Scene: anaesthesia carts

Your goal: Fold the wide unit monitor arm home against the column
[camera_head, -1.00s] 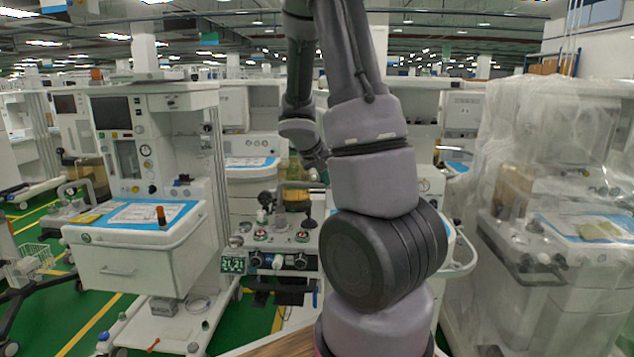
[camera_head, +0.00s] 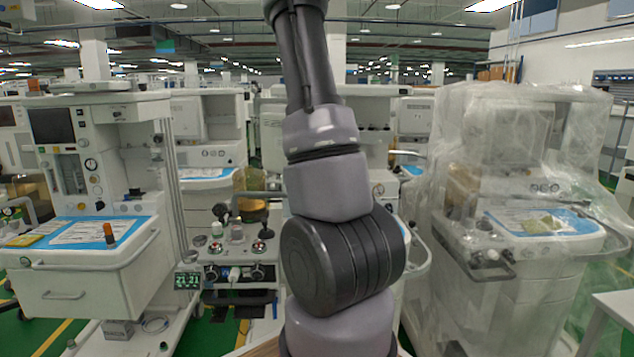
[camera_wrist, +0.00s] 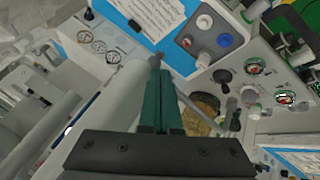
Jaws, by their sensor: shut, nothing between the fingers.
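My gripper (camera_wrist: 160,105) has dark green fingers pressed together, with nothing between them. In the wrist view the fingertips overlap the end of a pale grey tube (camera_wrist: 128,90); I cannot tell if they touch it or if it is part of the monitor arm. In the head view my gripper is out of sight and my arm covers the middle. A cart (camera_head: 85,268) at the left carries a dark screen (camera_head: 52,125), with an upright column (camera_head: 172,190) at its right side. I cannot make out a separate folding monitor arm with certainty.
A plastic-wrapped cart (camera_head: 500,270) stands at the right. A control panel with knobs (camera_head: 235,272) is left of my arm. A white table (camera_head: 615,305) shows at the lower right. A blue-edged worktop (camera_wrist: 175,25) lies beyond my fingers in the wrist view.

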